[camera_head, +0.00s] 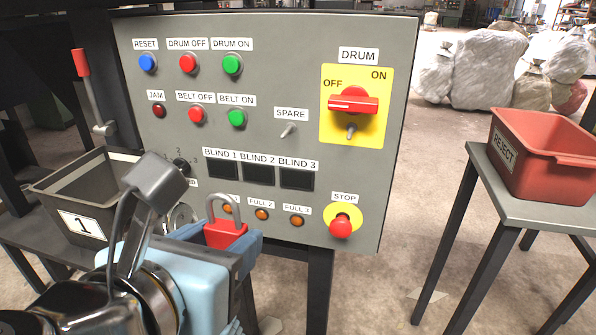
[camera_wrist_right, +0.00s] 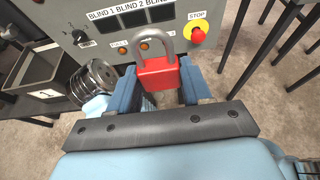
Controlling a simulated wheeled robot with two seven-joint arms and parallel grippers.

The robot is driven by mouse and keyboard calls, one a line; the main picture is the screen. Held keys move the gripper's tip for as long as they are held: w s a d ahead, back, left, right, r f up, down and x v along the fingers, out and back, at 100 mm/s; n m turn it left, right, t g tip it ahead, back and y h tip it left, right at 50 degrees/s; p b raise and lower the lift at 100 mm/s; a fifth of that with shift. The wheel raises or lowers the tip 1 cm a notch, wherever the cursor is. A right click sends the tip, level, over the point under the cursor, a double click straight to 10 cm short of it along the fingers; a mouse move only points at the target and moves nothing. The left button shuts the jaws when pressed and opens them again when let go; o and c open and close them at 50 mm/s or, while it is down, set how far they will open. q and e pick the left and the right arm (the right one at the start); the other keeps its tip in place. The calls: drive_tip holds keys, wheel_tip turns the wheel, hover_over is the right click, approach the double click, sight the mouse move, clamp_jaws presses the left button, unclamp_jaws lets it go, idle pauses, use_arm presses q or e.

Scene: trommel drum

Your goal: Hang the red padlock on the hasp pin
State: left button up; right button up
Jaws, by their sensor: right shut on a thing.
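The red padlock (camera_head: 226,234) has a grey shackle pointing up; its body is held between the blue fingers of my right gripper (camera_head: 228,243). The right wrist view also shows the padlock (camera_wrist_right: 158,73) between the fingers (camera_wrist_right: 160,92), shackle uppermost. In the head view it appears in front of the lower part of the grey panel, left of the STOP button. A short metal pin (camera_head: 351,131), which looks like the hasp pin, sticks out below the red DRUM switch (camera_head: 353,101) on a yellow plate, up and to the right of the padlock. My left gripper is not in view.
The grey control panel (camera_head: 270,60) carries several buttons, a SPARE toggle (camera_head: 288,130) and a protruding red STOP button (camera_head: 341,228). A dark bin marked 1 (camera_head: 85,205) stands left. A red REJECT bin (camera_head: 540,160) stands on a table (camera_head: 508,200) at right.

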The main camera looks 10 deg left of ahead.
drive_tip(key=shift+s, duration=0.3)
